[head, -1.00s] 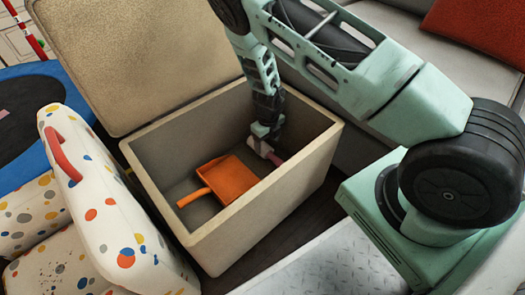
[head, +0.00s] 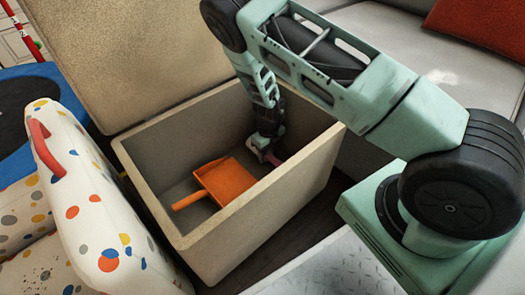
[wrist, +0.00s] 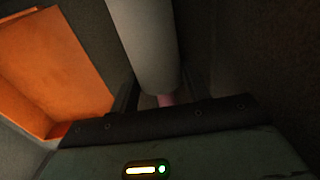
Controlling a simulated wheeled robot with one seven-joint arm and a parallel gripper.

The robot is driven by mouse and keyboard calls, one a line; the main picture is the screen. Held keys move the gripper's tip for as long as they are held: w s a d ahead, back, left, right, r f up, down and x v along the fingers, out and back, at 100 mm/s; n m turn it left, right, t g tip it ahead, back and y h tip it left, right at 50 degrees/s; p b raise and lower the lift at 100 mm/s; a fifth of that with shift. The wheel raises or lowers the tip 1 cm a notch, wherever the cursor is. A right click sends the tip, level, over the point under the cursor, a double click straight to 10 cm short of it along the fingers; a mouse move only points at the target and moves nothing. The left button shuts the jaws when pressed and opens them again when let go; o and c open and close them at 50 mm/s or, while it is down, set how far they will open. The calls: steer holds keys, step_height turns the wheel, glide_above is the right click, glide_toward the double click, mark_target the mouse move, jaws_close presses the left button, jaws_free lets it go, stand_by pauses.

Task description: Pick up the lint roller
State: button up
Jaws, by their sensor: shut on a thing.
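The lint roller has a pale grey-white cylinder (wrist: 145,45) and a pinkish part (wrist: 167,99), both seen in the wrist view. My gripper (wrist: 163,95) is shut on it, with a dark finger on either side. In the head view my gripper (head: 262,148) is down inside the open beige storage box, near its right inner wall. There only a bit of the lint roller's pink part (head: 275,159) shows beside the fingers. The gripper and arm hide the rest. I cannot tell whether the roller touches the box floor.
An orange dustpan (head: 226,181) lies in the storage box (head: 150,196), left of my gripper. The box lid (head: 130,60) stands open behind. A dotted white chair (head: 95,215) is close on the left. A grey sofa (head: 395,40) is behind my arm.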

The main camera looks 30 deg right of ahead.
step_height(320, 180, up, 28)
steer(key=p, duration=1.6)
steer(key=shift+p, duration=0.35)
steer(key=shift+o, duration=0.8)
